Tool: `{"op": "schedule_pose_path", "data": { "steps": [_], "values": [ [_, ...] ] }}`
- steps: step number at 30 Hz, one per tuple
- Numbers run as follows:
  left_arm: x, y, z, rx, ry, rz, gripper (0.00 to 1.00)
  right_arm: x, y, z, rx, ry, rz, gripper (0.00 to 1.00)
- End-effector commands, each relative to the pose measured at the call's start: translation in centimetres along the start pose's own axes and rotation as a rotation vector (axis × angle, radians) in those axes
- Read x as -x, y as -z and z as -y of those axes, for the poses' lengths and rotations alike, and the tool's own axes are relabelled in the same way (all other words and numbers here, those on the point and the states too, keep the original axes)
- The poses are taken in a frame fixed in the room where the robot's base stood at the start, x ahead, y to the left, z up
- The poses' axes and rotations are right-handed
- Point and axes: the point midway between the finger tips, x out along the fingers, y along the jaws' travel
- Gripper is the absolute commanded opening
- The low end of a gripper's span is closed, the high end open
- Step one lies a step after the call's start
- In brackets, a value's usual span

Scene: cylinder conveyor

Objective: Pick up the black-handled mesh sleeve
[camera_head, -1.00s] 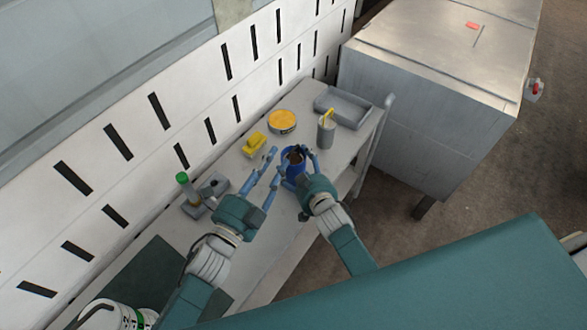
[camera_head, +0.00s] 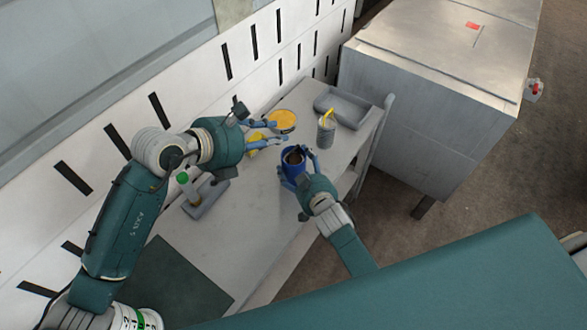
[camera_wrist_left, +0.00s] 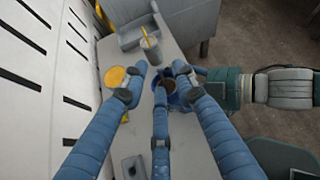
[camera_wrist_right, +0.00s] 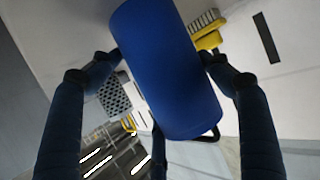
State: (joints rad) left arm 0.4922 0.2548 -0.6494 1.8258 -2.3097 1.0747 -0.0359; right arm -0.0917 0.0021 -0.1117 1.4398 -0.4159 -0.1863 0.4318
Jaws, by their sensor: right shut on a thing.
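A blue cylinder (camera_head: 292,166) with a dark opening stands near the table's right edge in the head view. In the right wrist view the blue cylinder (camera_wrist_right: 170,70) looks smooth, with a black handle (camera_wrist_right: 205,136) at its lower end; I see no mesh on it. My right gripper (camera_wrist_right: 160,62) is shut around its sides. A grey perforated cylinder (camera_head: 326,131) with a yellow handle stands behind; its holes show in the right wrist view (camera_wrist_right: 115,94). My left gripper (camera_head: 275,131) is open and empty, above the table and left of the grey cylinder.
A yellow round tin (camera_head: 283,121), a yellow-handled brush (camera_wrist_right: 207,35) and a grey tray (camera_head: 345,107) are towards the back of the table. A grey holder with a green-topped item (camera_head: 183,178) is at the left. The slotted wall borders the table; its front middle (camera_head: 245,235) is clear.

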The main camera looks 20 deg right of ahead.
Motion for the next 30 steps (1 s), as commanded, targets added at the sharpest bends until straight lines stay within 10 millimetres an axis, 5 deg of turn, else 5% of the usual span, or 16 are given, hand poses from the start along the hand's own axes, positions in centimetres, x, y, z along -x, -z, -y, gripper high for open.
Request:
{"op": "schedule_pose_path", "data": {
  "steps": [7,30],
  "values": [
    [-1.3,3.5,-0.4,-0.138,-0.143,-0.173,0.28,0.0,-0.1,0.1,-0.001,0.001,0.001,0.46],
    [-9.9,5.7,-2.2,-0.153,-0.167,-0.197,0.28,0.0,-0.1,0.0,0.000,0.000,0.002,0.46]
  ]
}}
